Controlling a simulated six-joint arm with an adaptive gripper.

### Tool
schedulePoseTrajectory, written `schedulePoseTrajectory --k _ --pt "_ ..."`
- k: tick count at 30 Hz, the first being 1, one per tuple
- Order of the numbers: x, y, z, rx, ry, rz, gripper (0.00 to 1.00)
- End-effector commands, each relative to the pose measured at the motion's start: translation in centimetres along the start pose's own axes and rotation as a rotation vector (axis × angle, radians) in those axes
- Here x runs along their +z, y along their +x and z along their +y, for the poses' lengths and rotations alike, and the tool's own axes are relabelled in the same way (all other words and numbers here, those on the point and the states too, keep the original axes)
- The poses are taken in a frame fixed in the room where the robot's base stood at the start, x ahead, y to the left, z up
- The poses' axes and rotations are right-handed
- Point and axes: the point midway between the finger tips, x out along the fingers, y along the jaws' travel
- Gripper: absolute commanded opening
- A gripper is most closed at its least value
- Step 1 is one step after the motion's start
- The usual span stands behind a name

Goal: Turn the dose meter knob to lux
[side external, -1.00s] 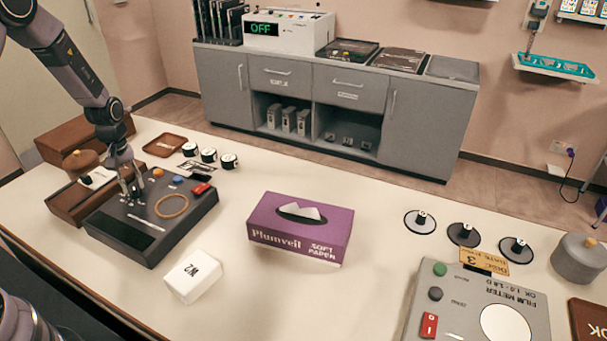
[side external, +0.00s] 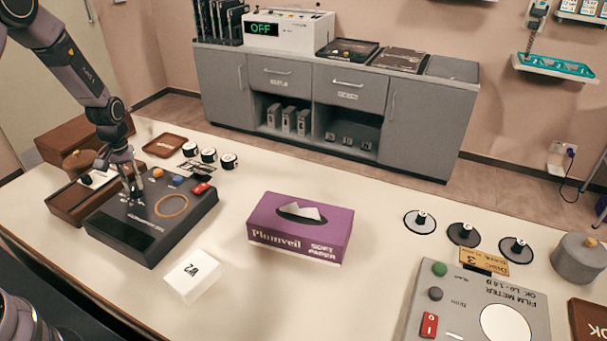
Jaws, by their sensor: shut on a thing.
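The dark meter box (side external: 180,225) lies on the left part of the table, with a tan ring, an orange button, a blue button and a red switch on its top. I take it to be the dose meter. My gripper (side external: 134,199) points down at the box's left top side, its fingers shut on the knob. The knob is mostly hidden between the fingers. Its pointer and the lux mark are too small to read.
A purple tissue box (side external: 300,228) and a white W2 block (side external: 192,274) stand to the right. Brown wooden boxes (side external: 75,203) sit close on the left. Several small black-and-white pots (side external: 209,155) stand behind. A grey film meter (side external: 480,300) is at the front right.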

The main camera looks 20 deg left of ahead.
Motion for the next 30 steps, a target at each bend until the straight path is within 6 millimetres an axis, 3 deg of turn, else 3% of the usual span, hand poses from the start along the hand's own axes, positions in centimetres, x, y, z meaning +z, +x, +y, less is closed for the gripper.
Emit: schedulePoseTrajectory --k 30 --pt "0.29 -0.06 0.57 0.000 0.915 0.000 0.00"
